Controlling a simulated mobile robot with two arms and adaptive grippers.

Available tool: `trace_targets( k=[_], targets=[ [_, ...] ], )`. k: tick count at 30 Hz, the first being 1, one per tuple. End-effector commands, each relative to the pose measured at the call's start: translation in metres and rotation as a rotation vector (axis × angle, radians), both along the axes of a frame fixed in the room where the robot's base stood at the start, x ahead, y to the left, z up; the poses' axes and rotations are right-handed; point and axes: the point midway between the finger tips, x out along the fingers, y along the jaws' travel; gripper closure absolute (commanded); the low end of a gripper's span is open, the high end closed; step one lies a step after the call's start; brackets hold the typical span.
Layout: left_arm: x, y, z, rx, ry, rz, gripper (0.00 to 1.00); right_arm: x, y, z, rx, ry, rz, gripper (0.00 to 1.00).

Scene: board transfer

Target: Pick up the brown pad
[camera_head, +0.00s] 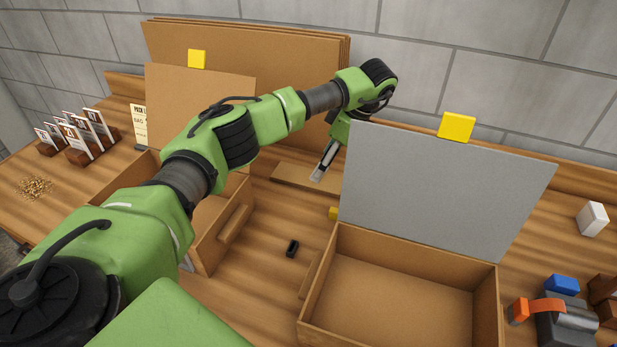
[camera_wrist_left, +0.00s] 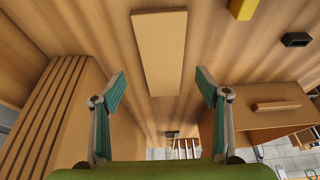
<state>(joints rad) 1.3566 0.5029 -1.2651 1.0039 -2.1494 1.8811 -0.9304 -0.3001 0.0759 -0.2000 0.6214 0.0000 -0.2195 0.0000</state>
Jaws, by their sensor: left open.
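The brown pad (camera_head: 285,176) is a thin flat rectangle lying on the wooden table behind the two boxes, in front of the tall brown boards. In the left wrist view the pad (camera_wrist_left: 160,50) lies lengthwise ahead of the fingers, with its near end between them in the picture. My left gripper (camera_head: 320,172) points down at the pad's right part in the head view. In the left wrist view the gripper (camera_wrist_left: 162,87) is open, with nothing between its fingers. Whether the fingertips touch the table I cannot tell. My right gripper is not in view.
Large brown boards (camera_head: 290,45) lean on the wall behind. A grey panel (camera_head: 435,185) stands at the back of the open right box (camera_head: 400,260). The left box (camera_head: 215,238) is partly hidden by my arm. A small black piece (camera_head: 292,248) lies between the boxes.

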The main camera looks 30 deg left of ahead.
Motion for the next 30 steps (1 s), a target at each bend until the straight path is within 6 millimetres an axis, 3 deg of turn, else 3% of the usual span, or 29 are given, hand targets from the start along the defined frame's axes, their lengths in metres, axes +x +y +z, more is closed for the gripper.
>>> trace_targets(
  k=[7,12,20,24,30],
  targets=[
    [-0.008,0.011,-0.026,0.001,0.005,0.001,0.32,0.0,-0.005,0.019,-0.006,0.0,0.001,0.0],
    [-0.008,0.018,-0.045,0.0,0.002,0.0,0.32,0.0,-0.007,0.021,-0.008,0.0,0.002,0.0],
    [-0.008,0.019,-0.048,0.001,0.001,-0.001,0.32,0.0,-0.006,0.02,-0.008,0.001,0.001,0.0],
    [-0.008,0.019,-0.048,0.001,0.001,-0.001,0.67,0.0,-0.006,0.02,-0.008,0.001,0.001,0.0],
    [-0.008,0.019,-0.048,0.001,0.0,0.0,0.67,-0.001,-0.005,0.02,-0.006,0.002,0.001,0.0]
  ],
)
